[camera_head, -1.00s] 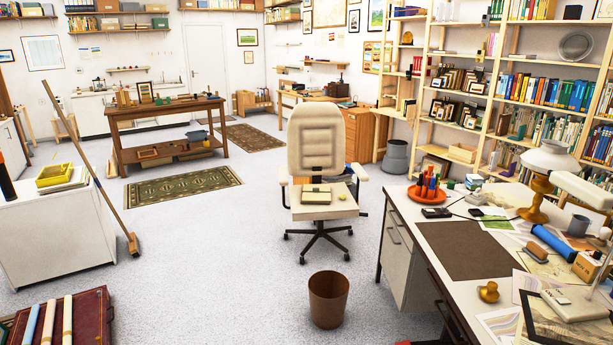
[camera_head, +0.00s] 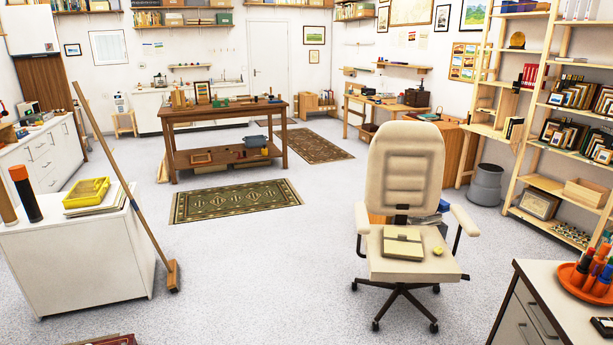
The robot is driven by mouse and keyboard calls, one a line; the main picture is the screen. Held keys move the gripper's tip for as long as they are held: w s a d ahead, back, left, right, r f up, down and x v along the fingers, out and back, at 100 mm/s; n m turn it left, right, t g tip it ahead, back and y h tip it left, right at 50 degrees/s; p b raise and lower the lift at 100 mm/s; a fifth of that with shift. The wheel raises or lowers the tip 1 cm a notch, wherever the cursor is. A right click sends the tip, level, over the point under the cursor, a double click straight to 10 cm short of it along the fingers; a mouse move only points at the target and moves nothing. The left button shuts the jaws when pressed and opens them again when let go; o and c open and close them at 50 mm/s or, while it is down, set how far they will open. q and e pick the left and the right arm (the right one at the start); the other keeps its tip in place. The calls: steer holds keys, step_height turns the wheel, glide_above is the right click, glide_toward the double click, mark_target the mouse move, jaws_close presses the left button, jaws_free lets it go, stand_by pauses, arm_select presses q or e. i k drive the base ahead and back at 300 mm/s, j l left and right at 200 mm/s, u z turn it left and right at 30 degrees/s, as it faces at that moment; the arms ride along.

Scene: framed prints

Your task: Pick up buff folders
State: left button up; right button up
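A flat buff item with a dark band (camera_head: 402,243), which looks like a folder or a small stack of them, lies on the seat of the cream office chair (camera_head: 405,170). A small yellow-green round thing (camera_head: 438,251) lies beside it on the seat. A pale stack of papers or folders (camera_head: 98,205) lies under a yellow tray (camera_head: 87,192) on the white cabinet at left. I cannot tell if this stack is buff folders. Neither of my grippers shows in the head view.
A broom (camera_head: 130,190) leans against the white cabinet (camera_head: 80,260). A desk (camera_head: 560,300) stands at the lower right. Open shelves (camera_head: 540,120) line the right wall. A wooden workbench (camera_head: 225,115) and rugs (camera_head: 235,201) lie farther back. Grey floor between cabinet and chair is clear.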

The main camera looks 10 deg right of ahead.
mark_target(402, 243)
steer(key=i+z, duration=0.1)
steer(key=i, duration=0.55)
steer(key=i+j+z, duration=0.15)
steer(key=i, duration=0.5)
steer(key=i+j+z, duration=0.1)
steer(key=i, duration=0.5)
steer(key=i+j+z, duration=0.15)
steer(key=i+z, duration=0.25)
steer(key=i+j+z, duration=0.2)
steer(key=z, duration=0.2)
steer(key=i+j+z, duration=0.25)
steer(key=z, duration=0.15)
steer(key=i+j+z, duration=0.2)
steer(key=j+z, duration=0.25)
steer(key=i+j+z, duration=0.1)
steer(key=j+z, duration=0.3)
steer(key=j, duration=0.15)
